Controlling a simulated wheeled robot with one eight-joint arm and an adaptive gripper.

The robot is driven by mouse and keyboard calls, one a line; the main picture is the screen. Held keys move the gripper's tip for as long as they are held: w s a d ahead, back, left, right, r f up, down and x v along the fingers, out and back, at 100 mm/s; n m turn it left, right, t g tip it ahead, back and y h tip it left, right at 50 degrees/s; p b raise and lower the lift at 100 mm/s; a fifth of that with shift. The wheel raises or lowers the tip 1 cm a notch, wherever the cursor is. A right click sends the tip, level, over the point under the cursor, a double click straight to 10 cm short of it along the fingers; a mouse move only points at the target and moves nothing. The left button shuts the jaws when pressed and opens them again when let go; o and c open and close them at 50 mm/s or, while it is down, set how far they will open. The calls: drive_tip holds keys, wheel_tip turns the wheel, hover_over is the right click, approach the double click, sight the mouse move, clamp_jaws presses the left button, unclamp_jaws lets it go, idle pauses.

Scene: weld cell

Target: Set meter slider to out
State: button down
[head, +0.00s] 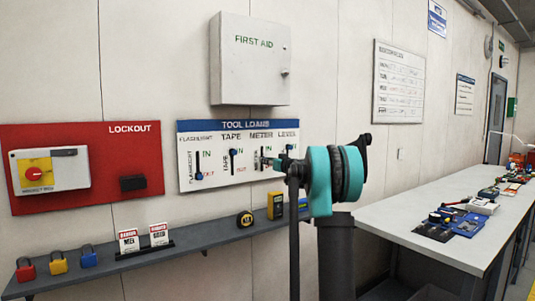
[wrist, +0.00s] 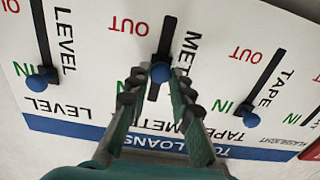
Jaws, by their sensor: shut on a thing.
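The tool loan board (head: 185,160) hangs on the wall, with its sliders in vertical slots. In the wrist view, which is upside down, the meter slider's blue knob (wrist: 160,72) sits between my fingertips. It is partway along its slot, nearer the IN label than the OUT label, with some bare slot on the IN side. My gripper (wrist: 160,76) is shut on this knob. In the head view my gripper (head: 271,161) reaches the board from the right and largely hides the meter slider.
The tape knob (wrist: 250,120) and level knob (wrist: 53,78) stand close beside, both at IN. The flashlight knob (head: 199,176) is at OUT. A shelf (head: 200,254) with padlocks and tools runs below. A workbench (head: 400,228) stands at the right.

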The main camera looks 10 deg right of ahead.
sight(262, 168)
wheel_tip(262, 168, down, 4)
drive_tip(key=shift+f, duration=0.25)
drive_tip(key=c, duration=1.4)
unclamp_jaws()
drive_tip(key=shift+o, duration=0.2)
drive_tip(key=v, duration=1.2)
drive_tip(key=shift+f, duration=0.1)
